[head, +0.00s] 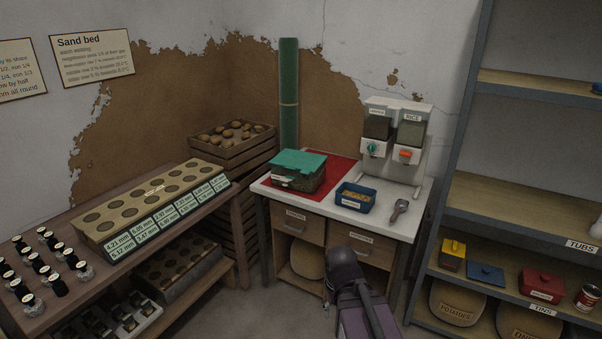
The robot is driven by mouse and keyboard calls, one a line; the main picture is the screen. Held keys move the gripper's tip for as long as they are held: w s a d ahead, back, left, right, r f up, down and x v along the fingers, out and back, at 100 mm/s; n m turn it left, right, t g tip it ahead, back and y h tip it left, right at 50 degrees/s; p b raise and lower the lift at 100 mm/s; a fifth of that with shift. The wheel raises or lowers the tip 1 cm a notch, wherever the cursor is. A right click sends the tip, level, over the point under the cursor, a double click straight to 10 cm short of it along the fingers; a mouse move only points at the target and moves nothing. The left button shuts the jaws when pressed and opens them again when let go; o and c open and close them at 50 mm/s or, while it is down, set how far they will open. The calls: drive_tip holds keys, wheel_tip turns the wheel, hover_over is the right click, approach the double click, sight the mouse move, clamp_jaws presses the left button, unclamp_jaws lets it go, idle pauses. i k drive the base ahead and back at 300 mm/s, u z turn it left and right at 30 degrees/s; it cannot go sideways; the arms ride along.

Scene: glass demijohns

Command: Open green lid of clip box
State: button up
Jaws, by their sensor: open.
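The clip box (297,181) stands on the red mat at the left part of the white-topped table. Its body is see-through, with dark greenish contents and a pale label on the front. Its green lid (299,162) lies over the top and looks shut. The clips are too small to make out. My arm, dark and purple, rises from the bottom of the head view in front of the table, low and apart from the box. I cannot make out my gripper's fingers.
A blue tray (355,197), a scoop (398,210) and a dispenser (396,145) share the white table (376,221) with the red mat (340,168). A green tube (289,95) and a potato crate (232,147) stand behind. Shelves (530,200) flank the right; a bench (55,295) flanks the left.

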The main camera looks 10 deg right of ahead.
sight(307, 163)
drive_tip(key=i, duration=0.95)
drive_tip(key=z, duration=0.05)
